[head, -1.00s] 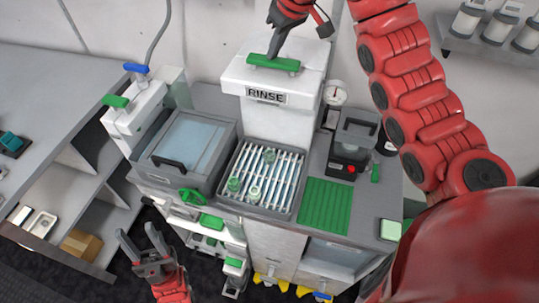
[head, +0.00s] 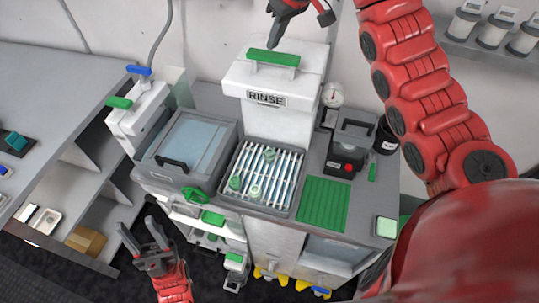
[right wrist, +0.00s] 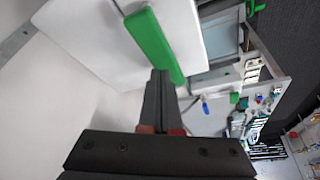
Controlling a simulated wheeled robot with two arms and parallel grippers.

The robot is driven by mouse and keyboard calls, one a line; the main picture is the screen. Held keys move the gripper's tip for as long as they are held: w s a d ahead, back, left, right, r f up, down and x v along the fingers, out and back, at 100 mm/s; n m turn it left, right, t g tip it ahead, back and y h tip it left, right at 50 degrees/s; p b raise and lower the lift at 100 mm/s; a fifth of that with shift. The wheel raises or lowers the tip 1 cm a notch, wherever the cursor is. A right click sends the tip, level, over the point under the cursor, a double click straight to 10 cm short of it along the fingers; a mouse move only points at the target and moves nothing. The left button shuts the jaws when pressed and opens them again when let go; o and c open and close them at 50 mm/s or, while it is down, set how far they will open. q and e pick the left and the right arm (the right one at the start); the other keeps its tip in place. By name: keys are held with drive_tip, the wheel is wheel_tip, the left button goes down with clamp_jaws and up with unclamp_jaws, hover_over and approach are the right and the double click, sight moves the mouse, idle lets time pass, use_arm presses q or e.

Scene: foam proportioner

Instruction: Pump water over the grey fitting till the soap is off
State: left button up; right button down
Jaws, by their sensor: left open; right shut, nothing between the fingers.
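The rinse station (head: 275,118) is a white box marked RINSE, with a green pump handle (head: 274,58) on top. The handle stands up, with its white support showing below. My right gripper (head: 276,46) is shut and empty at the handle; contact is unclear. In the right wrist view its fingertips (right wrist: 160,75) overlap the green handle (right wrist: 153,45). Below is a slatted rack (head: 246,203) with small greenish fittings (head: 269,155), one paler (head: 254,191). I cannot tell which is grey or whether soap is on them. My left gripper (head: 140,232) is open and empty, low at the left.
A lidded basin (head: 188,148) stands left of the rack, with a dispenser (head: 138,108) behind it. A green ribbed mat (head: 324,205) and a dark device with a red button (head: 346,158) lie to the right. A side bench (head: 60,85) is at the left.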

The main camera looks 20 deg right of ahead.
wheel_tip(320, 180, up, 6)
drive_tip(key=p, duration=0.4)
idle(0.3)
idle(0.4)
